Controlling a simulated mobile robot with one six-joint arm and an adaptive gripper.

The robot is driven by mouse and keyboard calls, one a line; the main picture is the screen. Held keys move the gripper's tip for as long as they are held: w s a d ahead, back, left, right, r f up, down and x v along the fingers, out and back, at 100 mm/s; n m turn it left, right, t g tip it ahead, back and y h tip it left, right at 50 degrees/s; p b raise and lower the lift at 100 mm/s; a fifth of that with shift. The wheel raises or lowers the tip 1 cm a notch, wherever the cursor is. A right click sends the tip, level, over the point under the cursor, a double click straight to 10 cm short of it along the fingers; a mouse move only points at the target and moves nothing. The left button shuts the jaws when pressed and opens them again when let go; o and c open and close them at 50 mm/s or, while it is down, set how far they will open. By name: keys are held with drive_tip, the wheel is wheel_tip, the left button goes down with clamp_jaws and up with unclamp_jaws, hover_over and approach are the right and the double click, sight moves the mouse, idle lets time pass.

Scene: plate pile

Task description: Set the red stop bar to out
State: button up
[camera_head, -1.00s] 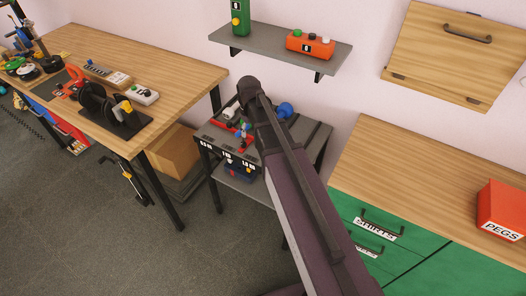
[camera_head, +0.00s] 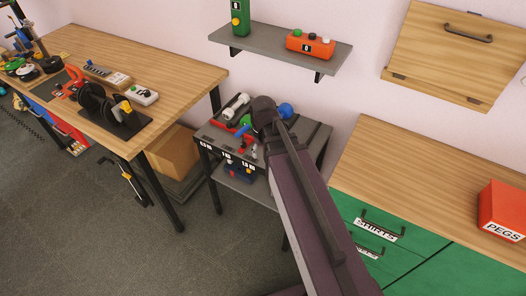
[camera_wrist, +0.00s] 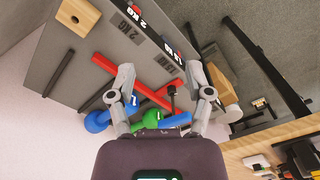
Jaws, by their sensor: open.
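A long red bar (camera_wrist: 128,79) lies across the grey top of a small stand (camera_wrist: 60,72) in the wrist view, passing between my fingers; I cannot tell which of its set positions it is in. In the head view a red part (camera_head: 243,130) shows on the same stand (camera_head: 312,133), partly hidden by my arm. My gripper (camera_wrist: 167,84) is open, with one finger on each side of the picture, and nothing is clearly held between them. In the head view my arm hides the gripper.
Blue (camera_wrist: 97,121) and green (camera_wrist: 151,119) weights lie close to my fingers. Labels of 2 KG and 1.5 KG line the stand's edge. A white cylinder (camera_head: 236,105) lies on the stand. A wall shelf (camera_head: 270,47) hangs above; the workbench (camera_head: 180,72) and green cabinet (camera_head: 420,262) flank it.

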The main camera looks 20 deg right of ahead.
drive_tip(key=shift+m, duration=0.6)
drive_tip(key=s, duration=0.4)
drive_tip(key=shift+s+d, duration=0.3)
drive_tip(key=shift+d, duration=0.05)
drive_tip(key=shift+c, duration=0.6)
drive_tip(key=shift+a, duration=0.1)
